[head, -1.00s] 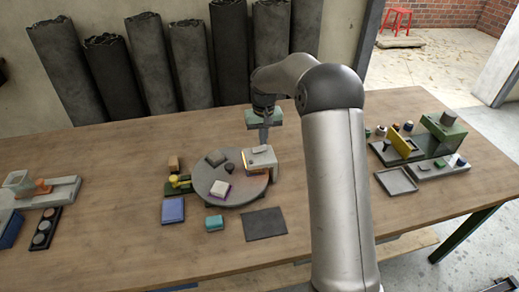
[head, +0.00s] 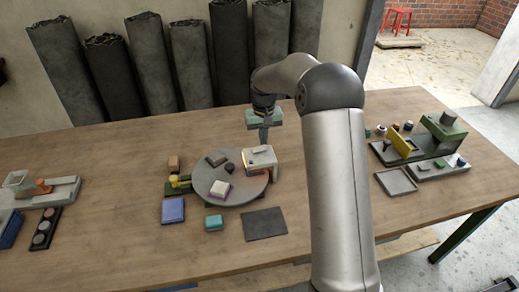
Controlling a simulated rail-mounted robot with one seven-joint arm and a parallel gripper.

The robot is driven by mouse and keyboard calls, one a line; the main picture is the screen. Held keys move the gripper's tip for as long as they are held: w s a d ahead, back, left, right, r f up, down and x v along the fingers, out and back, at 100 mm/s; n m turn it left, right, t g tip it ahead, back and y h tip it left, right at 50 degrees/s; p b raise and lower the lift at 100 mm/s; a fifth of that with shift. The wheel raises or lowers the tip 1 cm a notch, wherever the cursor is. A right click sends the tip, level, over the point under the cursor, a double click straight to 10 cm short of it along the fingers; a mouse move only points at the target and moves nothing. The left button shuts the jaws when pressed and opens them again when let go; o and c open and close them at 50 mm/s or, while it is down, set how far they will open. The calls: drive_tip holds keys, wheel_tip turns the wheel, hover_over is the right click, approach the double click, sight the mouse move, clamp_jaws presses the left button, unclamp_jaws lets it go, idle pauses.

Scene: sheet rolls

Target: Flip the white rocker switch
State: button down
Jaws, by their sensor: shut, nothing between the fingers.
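A round grey turntable (head: 238,197) sits on the wooden table, left of my arm. A white box-like housing (head: 259,160) stands on or over its right rear part, with a small raised grey piece on top. A whitish block (head: 220,188) lies at the turntable's front. I cannot tell for sure which of these carries the white rocker switch, or which way it is tipped. My gripper (head: 264,138) points down, shut and empty, just behind and above the white housing. Whether the fingertips touch the housing cannot be told.
Two dark pieces lie on the turntable. Around it are a blue block (head: 173,209), a teal block (head: 214,223), a dark flat plate (head: 264,223) and a yellow-topped piece (head: 179,181). A green fixture (head: 441,134) and a grey tray (head: 396,181) stand at the right.

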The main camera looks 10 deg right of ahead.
sight(263, 147)
drive_tip(key=shift+f+b, duration=0.55)
drive_tip(key=shift+f, duration=0.4)
idle(0.4)
drive_tip(key=shift+r, duration=0.1)
drive_tip(key=shift+r+p, duration=2.45)
drive_tip(key=shift+r, duration=1.05)
drive_tip(key=s+r, duration=0.4)
drive_tip(key=s, duration=0.9)
drive_tip(key=s+r, duration=0.4)
drive_tip(key=s, duration=0.9)
drive_tip(key=s+f, duration=0.2)
drive_tip(key=s, duration=1)
drive_tip(key=shift+s+f+t, duration=0.15)
drive_tip(key=shift+f+t, duration=0.15)
drive_tip(key=shift+f, duration=0.05)
